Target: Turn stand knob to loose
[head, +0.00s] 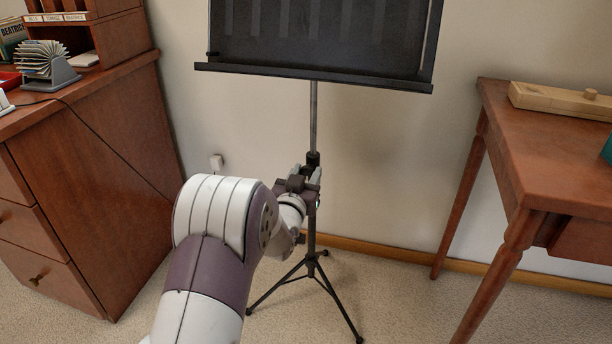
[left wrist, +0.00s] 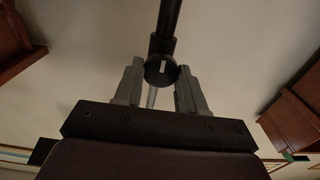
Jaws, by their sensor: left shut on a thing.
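A black music stand (head: 314,120) stands upright against the wall, with a dark desk (head: 320,40) on top and a tripod base. My left gripper (head: 312,176) is at the pole's collar, about midway up the stand. In the left wrist view the gripper's two grey fingers (left wrist: 160,88) sit on either side of a round dark knob (left wrist: 160,70) with a pale mark on its face. The fingers are shut on the knob. In the head view my gripper and wrist hide most of the knob. My right gripper is not in view.
A wooden desk (head: 90,190) with drawers stands at the left. A wooden table (head: 560,160) with a long wooden box (head: 565,100) on it stands at the right. The carpet (head: 400,305) around the tripod is clear.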

